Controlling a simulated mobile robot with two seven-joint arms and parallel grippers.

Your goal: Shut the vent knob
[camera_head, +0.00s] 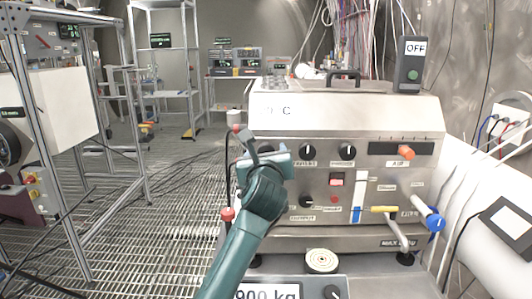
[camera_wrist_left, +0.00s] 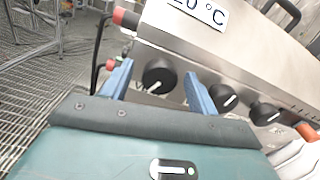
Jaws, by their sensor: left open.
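The steel machine (camera_head: 400,110) has several black knobs with white pointer lines on its front. The leftmost upper knob (camera_wrist_left: 158,77) is between the open blue fingers of my left gripper (camera_wrist_left: 157,72), with space on both sides. In the head view, my left gripper (camera_head: 264,156) is in front of this knob and mostly hides it. A middle knob (camera_head: 305,152) and a right knob (camera_head: 348,152) are in the same row, and a lower knob (camera_head: 306,201) is below. The labels are too small to read surely, so I cannot tell which is the vent knob.
An orange-tipped slider (camera_head: 406,152), a red switch (camera_head: 336,179), a yellow-handled valve (camera_head: 384,209) and a blue knob (camera_head: 435,222) are to the right. A box marked OFF (camera_head: 411,65) stands on top. A red-ended fitting (camera_wrist_left: 125,19) is near the left finger. Grating floor (camera_head: 165,215) is open left.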

